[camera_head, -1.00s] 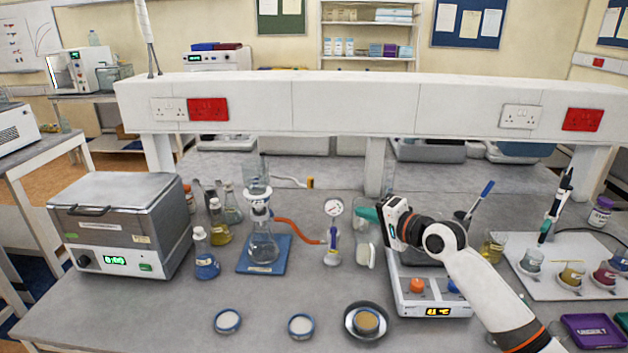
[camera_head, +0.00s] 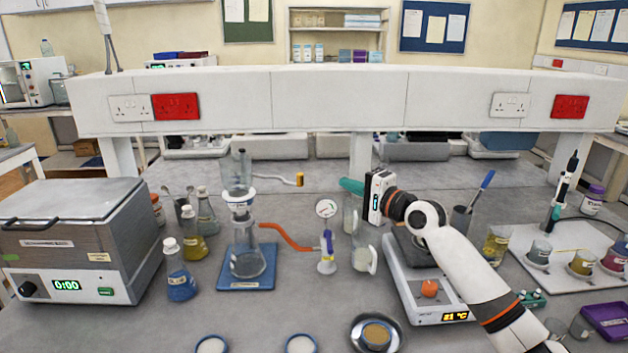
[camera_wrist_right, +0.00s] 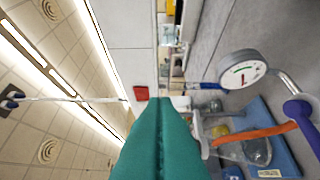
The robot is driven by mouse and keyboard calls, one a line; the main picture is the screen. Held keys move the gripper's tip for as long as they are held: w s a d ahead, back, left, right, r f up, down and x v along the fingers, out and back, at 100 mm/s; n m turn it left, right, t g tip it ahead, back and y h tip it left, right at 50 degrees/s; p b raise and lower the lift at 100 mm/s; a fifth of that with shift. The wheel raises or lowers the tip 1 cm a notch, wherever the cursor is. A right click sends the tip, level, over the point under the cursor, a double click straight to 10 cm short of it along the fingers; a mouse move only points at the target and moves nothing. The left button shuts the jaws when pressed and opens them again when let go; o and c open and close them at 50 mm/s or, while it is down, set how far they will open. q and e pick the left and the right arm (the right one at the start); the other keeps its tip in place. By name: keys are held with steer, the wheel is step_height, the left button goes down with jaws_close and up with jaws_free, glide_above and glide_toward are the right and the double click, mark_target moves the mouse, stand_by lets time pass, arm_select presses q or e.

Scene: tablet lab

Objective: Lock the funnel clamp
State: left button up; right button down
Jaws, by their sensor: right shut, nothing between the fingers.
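The filter assembly stands upright on a blue base (camera_head: 247,277) left of centre. Its clear glass funnel (camera_head: 236,172) sits on a flask (camera_head: 247,258). A white clamp collar (camera_head: 239,199) is around the joint between them; I cannot tell whether it is locked. My right gripper (camera_head: 347,186) is shut and empty. Its green fingers point left, toward the funnel, well to its right and apart from it. The wrist view shows the shut fingers (camera_wrist_right: 163,120), with the glassware partly behind them. My left gripper is not in view.
A pressure gauge (camera_head: 326,208) and a pump with a purple top (camera_head: 327,250) stand between gripper and funnel. An orange hose (camera_head: 285,236) runs to the flask. Bottles (camera_head: 194,245) stand left of it. A hotplate (camera_head: 440,315) is under my right arm.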

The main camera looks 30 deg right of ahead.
steer(key=w+a+p, duration=0.2)
steer(key=w, duration=0.8)
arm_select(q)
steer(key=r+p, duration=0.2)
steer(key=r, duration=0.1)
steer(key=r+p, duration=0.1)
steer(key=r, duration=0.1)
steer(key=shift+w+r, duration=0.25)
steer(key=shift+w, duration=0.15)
arm_select(e)
steer(key=s+a, duration=0.1)
steer(key=a, duration=0.2)
steer(key=shift+s, duration=0.4)
steer(key=shift+f, duration=0.1)
arm_select(q)
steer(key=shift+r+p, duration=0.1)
steer(key=shift+p, duration=0.2)
